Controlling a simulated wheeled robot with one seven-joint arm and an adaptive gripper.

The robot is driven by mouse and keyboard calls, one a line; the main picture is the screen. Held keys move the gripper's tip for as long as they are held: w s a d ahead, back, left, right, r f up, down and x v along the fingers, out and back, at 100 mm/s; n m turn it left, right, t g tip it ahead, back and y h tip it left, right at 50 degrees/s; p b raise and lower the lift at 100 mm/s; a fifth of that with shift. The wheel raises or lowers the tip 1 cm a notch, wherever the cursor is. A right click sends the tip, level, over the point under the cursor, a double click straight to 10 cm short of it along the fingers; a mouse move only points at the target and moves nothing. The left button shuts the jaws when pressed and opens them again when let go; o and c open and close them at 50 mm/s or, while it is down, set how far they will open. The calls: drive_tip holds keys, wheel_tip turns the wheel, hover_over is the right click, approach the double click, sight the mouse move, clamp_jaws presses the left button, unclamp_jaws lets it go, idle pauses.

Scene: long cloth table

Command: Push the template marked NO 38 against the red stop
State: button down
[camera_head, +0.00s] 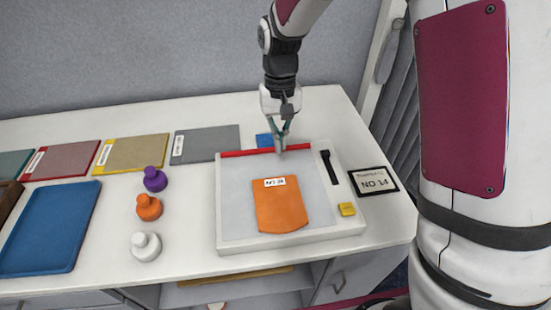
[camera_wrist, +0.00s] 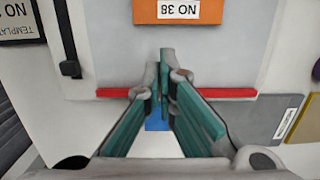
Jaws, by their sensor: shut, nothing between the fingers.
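The orange template (camera_head: 282,215) lies flat on the grey bed of a white board (camera_head: 235,205). Its white label reads NO 38 in the wrist view, where only its labelled edge (camera_wrist: 215,12) shows. The red stop (camera_head: 240,153) runs along the board's far edge and also crosses the wrist view (camera_wrist: 235,93). Bare grey bed separates the template from the stop. My gripper (camera_head: 280,150) is shut and empty, pointing down near the middle of the stop. In the wrist view its fingertips (camera_wrist: 166,62) appear between the stop and the template; their height is hard to tell.
A black slider (camera_head: 329,165), a yellow block (camera_head: 347,209) and a framed number card (camera_head: 374,181) are at the right. Purple (camera_head: 155,181), orange (camera_head: 148,208) and white (camera_head: 146,247) knobs stand left of the board. A blue piece (camera_head: 265,140) lies behind the stop.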

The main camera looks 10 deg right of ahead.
sight(276, 173)
drive_tip(key=shift+g, duration=0.3)
drive_tip(key=f, duration=0.1)
drive_tip(key=a+f, duration=0.1)
drive_tip(key=w+f, duration=0.1)
drive_tip(key=f, duration=0.1)
drive_tip(key=shift+a, duration=0.2)
drive_tip(key=s+p, duration=0.3)
drive_tip(key=s, duration=0.9)
drive_tip(key=shift+s, duration=0.1)
drive_tip(key=shift+f+p, duration=0.3)
drive_tip(key=shift+f, duration=0.65)
drive_tip(key=w+b, duration=0.1)
drive_tip(key=w, duration=0.2)
drive_tip(key=w+b, duration=0.1)
drive_tip(key=w, duration=0.2)
drive_tip(key=w+b, duration=0.2)
drive_tip(key=w, duration=0.1)
drive_tip(key=shift+w+f, duration=0.1)
drive_tip(key=shift+f, duration=0.15)
drive_tip(key=shift+w+d+r, duration=0.1)
drive_tip(key=shift+w+r, duration=0.1)
drive_tip(key=shift+w, duration=0.2)
